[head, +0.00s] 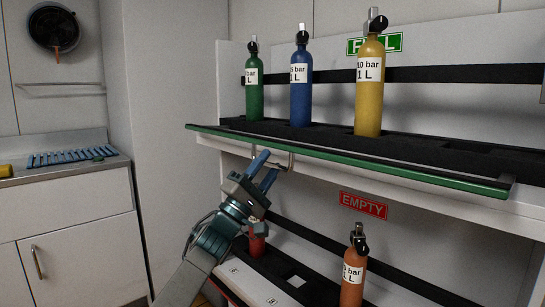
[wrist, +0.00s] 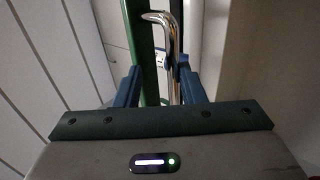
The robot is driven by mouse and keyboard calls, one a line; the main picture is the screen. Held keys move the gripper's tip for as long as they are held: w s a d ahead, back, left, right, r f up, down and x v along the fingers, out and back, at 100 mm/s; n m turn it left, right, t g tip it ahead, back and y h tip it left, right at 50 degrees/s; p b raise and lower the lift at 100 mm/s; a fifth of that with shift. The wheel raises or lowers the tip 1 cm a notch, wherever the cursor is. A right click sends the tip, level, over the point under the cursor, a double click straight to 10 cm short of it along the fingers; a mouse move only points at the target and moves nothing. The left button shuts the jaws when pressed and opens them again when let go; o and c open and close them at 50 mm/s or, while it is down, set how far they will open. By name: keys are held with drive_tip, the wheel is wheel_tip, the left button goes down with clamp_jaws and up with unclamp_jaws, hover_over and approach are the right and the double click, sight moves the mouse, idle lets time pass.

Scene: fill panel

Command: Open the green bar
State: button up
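The green bar (head: 350,162) runs along the front edge of the upper shelf, and a bent metal handle (head: 290,160) shows just below it. My gripper (head: 267,168) is under the left half of the bar, close to the handle, with its blue fingers pointing up. In the wrist view, my gripper's fingers (wrist: 160,88) stand apart. The green bar (wrist: 146,60) and the shiny handle (wrist: 172,45) show in the gap between them. I cannot tell whether a finger touches either one.
Green (head: 254,90), blue (head: 301,88) and yellow (head: 369,90) bottles stand on the upper shelf. An orange bottle (head: 353,275) and a red bottle (head: 257,244), partly hidden by my arm, stand below by the EMPTY sign (head: 363,206). A counter (head: 60,170) is at left.

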drive_tip(key=p+v, duration=0.2)
drive_tip(key=v, duration=0.9)
